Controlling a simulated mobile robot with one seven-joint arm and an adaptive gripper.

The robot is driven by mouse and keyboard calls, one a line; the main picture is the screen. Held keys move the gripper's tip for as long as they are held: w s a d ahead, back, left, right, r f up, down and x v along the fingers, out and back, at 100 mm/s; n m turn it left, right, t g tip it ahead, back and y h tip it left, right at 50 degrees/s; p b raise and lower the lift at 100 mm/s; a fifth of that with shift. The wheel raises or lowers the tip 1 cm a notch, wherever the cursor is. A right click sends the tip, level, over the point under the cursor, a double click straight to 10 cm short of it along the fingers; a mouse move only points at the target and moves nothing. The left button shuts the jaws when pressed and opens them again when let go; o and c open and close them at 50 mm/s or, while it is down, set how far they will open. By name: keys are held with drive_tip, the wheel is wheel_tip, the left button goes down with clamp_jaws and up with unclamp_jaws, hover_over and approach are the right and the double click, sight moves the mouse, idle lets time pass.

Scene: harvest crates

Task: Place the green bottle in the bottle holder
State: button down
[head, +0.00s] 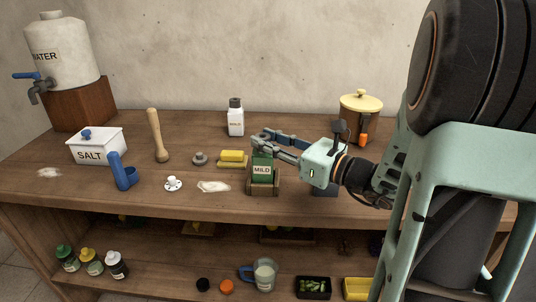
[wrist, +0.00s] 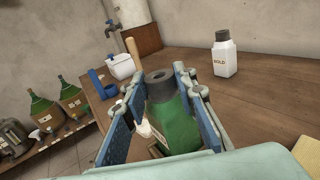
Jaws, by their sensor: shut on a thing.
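The green bottle (head: 262,176), with a label reading MILD, is upright near the table's front edge. It also shows in the wrist view (wrist: 178,127), with a dark grey cap facing the camera. My gripper (head: 264,142) is shut on the bottle near its top, with a finger on each side; both fingers also show in the wrist view (wrist: 165,112). A small brown wooden bottle holder (head: 263,192) is around the bottle's lower part. I cannot tell whether the bottle's base rests on its floor.
A white bottle labelled BOLD (wrist: 224,58) stands farther back. A yellow sponge (head: 232,156), a grey knob-like piece (head: 200,159), a wooden pestle (head: 158,135), a blue holder (head: 123,172) and a salt box (head: 97,148) are to the left. A yellow-lidded jar (head: 361,104) stands behind my arm.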

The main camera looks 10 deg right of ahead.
drive_tip(key=shift+f+b, duration=0.4)
drive_tip(key=shift+f, duration=0.6)
drive_tip(key=c, duration=1.6)
unclamp_jaws()
drive_tip(key=shift+f, duration=0.1)
drive_tip(key=shift+r, duration=0.2)
drive_tip(key=p+v, duration=0.1)
drive_tip(key=v, duration=1.1)
drive_tip(key=shift+d+p, duration=0.1)
drive_tip(key=shift+p, duration=0.25)
